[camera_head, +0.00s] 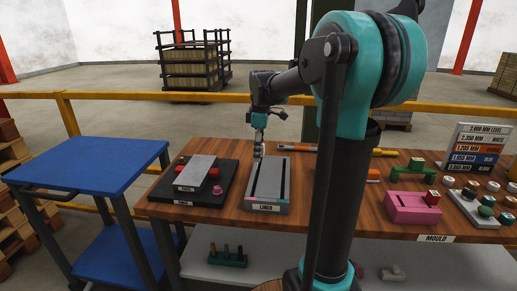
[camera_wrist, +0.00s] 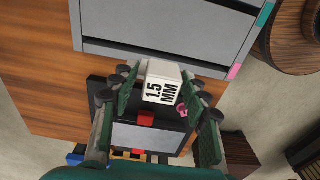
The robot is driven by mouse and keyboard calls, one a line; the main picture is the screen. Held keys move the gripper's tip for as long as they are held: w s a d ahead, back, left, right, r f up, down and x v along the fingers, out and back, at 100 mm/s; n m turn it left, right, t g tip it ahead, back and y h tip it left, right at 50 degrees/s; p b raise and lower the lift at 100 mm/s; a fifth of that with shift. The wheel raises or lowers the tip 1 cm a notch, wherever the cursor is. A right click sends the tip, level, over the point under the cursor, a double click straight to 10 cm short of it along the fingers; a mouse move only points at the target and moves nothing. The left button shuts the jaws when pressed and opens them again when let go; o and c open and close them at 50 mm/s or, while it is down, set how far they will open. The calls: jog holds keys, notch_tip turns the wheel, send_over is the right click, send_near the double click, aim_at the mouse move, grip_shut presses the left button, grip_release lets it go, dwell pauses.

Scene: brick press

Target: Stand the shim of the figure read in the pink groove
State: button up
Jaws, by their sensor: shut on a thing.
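My gripper (camera_head: 258,150) is over the far end of the grey liner block (camera_head: 281,190). In the wrist view my gripper (camera_wrist: 160,76) is shut on a white shim tag (camera_wrist: 160,85) marked 1.5 MM. The part of the shim beyond the tag is hidden. The liner (camera_wrist: 165,22) lies beyond the shim in the wrist view, with a dark groove along it. A pink mark (camera_wrist: 235,72) and a teal mark (camera_wrist: 266,14) sit at its end. I cannot tell whether the shim touches the liner.
A black base (camera_head: 215,196) with a grey plate (camera_head: 195,172) and red pieces stands left of the liner. A pink block (camera_head: 413,207), a rack of knobs (camera_head: 478,208) and a lettered sign (camera_head: 478,148) are at right. A blue cart (camera_head: 90,165) stands left.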

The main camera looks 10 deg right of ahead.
jog(key=shift+f, duration=1.3)
jog(key=shift+s, duration=0.15)
